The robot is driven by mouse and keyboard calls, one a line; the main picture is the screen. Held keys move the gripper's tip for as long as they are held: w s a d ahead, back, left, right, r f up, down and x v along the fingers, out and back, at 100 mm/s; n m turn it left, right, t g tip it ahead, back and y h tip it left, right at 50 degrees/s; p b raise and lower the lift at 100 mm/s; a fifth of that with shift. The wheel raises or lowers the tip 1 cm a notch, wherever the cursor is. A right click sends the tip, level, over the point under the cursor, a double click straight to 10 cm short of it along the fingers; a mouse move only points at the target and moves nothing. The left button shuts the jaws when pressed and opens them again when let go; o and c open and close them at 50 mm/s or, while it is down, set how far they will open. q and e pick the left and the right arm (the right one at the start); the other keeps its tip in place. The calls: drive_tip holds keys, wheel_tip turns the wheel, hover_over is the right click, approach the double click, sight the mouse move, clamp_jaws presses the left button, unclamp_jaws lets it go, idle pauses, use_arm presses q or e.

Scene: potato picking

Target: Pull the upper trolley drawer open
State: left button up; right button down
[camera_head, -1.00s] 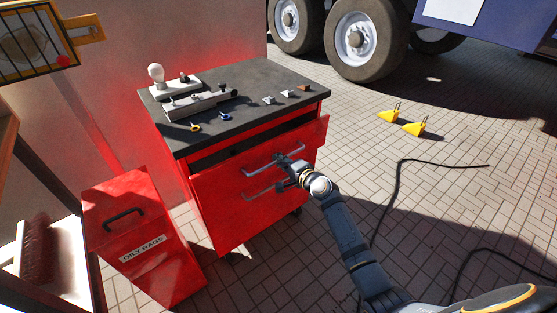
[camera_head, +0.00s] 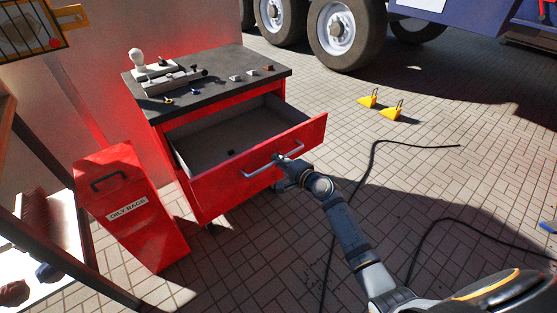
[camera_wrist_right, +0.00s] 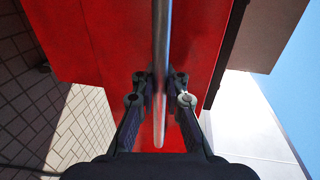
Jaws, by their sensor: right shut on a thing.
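The red trolley has a dark top (camera_head: 215,84). Its upper drawer (camera_head: 255,165) is pulled well out, showing a grey interior with a small dark item inside. A silver bar handle (camera_head: 258,170) runs across the drawer front; it also shows in the right wrist view (camera_wrist_right: 161,50). My left gripper is not in view.
A red oily rags bin (camera_head: 130,210) stands left of the trolley. Tools and small parts lie on the trolley top. A black cable (camera_head: 372,160) crosses the paved floor at right. Two yellow chocks (camera_head: 390,112) lie near a large truck wheel (camera_head: 340,32).

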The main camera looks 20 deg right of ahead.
drive_tip(key=shift+w+r, duration=0.1)
drive_tip(key=c, duration=1.4)
unclamp_jaws()
drive_tip(key=shift+s+d, duration=0.1)
drive_tip(key=shift+s, duration=0.15)
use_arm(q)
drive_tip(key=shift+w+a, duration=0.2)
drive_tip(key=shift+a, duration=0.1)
use_arm(e)
drive_tip(key=v, duration=1.1)
drive_tip(key=shift+s, duration=0.25)
